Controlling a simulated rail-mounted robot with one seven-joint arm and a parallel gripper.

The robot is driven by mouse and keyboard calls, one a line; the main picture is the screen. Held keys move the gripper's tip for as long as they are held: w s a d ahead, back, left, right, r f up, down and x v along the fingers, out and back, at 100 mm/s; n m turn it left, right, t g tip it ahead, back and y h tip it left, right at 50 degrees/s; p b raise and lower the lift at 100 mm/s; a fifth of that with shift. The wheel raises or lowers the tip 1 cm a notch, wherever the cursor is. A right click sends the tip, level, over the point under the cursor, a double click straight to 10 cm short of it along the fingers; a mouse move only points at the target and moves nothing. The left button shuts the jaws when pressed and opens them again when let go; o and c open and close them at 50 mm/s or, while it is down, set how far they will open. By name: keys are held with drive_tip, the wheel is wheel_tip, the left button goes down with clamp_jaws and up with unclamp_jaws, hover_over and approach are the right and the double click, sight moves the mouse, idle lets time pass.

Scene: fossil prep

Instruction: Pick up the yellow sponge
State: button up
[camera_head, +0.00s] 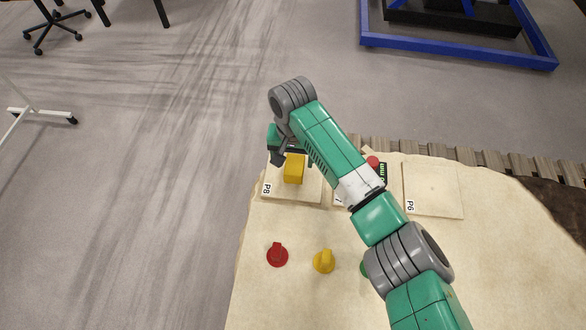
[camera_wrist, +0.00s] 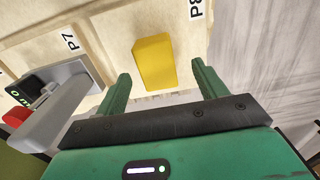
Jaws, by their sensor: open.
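The yellow sponge (camera_head: 294,169) is a small block on the pale pad marked P8 (camera_head: 282,192), near the left edge of the table in the head view. In the wrist view the sponge (camera_wrist: 155,62) shows ahead of and between the two green fingers of my gripper (camera_wrist: 160,85). The fingers are open, with a gap on each side of the sponge, and do not appear to touch it. In the head view my gripper (camera_head: 291,151) is at the sponge's far side, partly hidden by my arm.
A grey device with a red knob (camera_wrist: 15,117) and green display stands by the P7 pad, to the gripper's left in the wrist view. Red (camera_head: 277,255) and yellow (camera_head: 324,262) knob-like pieces lie nearer on the table. The P6 pad (camera_head: 434,190) at right is empty.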

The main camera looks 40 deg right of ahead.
sight(294, 164)
drive_tip(key=f+b, duration=0.1)
drive_tip(key=f, duration=0.1)
drive_tip(key=f+b, duration=0.1)
drive_tip(key=f, duration=0.1)
drive_tip(key=shift+s+d+f, duration=0.15)
drive_tip(key=shift+d+f, duration=0.05)
drive_tip(key=shift+f, duration=0.2)
drive_tip(key=shift+r, duration=0.1)
drive_tip(key=c, duration=1.1)
drive_tip(key=shift+o, duration=0.2)
drive_tip(key=shift+r, duration=0.1)
wheel_tip(294, 164, up, 10)
drive_tip(key=p, duration=0.4)
